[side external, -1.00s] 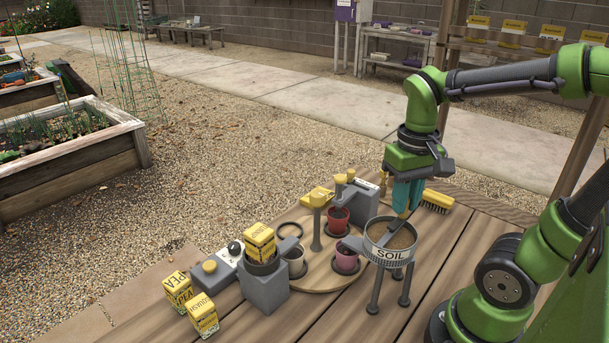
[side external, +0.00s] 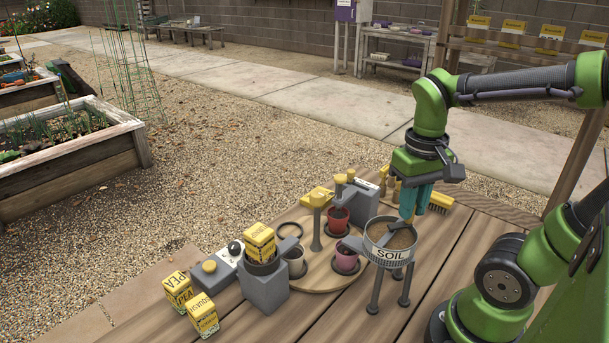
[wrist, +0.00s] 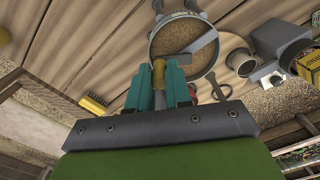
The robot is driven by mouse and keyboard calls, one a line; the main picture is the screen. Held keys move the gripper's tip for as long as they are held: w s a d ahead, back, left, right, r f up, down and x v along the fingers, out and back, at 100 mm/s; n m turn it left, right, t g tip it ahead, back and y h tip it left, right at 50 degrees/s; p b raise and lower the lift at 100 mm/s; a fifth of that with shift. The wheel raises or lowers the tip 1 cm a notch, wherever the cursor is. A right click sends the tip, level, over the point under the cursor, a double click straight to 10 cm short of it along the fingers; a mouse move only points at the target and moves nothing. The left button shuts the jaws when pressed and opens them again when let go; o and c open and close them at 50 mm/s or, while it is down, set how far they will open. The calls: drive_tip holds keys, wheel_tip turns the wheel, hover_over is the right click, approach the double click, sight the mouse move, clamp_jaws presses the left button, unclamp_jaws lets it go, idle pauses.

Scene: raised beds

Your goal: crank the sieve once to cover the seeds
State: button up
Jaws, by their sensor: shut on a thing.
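The soil sieve (side external: 389,255) is a round grey drum on legs, labelled SOIL, with brown soil inside. It also shows in the wrist view (wrist: 153,45), with a grey crank bar (wrist: 203,40) across its top. My gripper (side external: 411,210) has teal fingers and stands over the sieve's back right rim. In the wrist view its fingers are shut on the yellow crank knob (wrist: 160,72). A pink pot (side external: 346,257) stands beside the sieve, under its grey spout. A red pot (side external: 338,218) and a pale pot (side external: 296,263) share the round wooden turntable (side external: 318,279). Seeds cannot be made out.
A grey seed dispenser (side external: 264,288) with a yellow packet stands front left of the turntable. Pea and squash boxes (side external: 203,315) sit farther left. A grey box (side external: 362,200) stands behind the turntable. A yellow brush (side external: 440,202) lies behind my gripper.

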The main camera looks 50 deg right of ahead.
drive_tip(key=shift+s+a, duration=0.3)
drive_tip(key=shift+s, duration=0.05)
drive_tip(key=shift+a, duration=0.1)
drive_tip(key=shift+s+a, duration=0.3)
drive_tip(key=shift+a, duration=0.4)
drive_tip(key=shift+a, duration=0.5)
drive_tip(key=shift+a, duration=0.15)
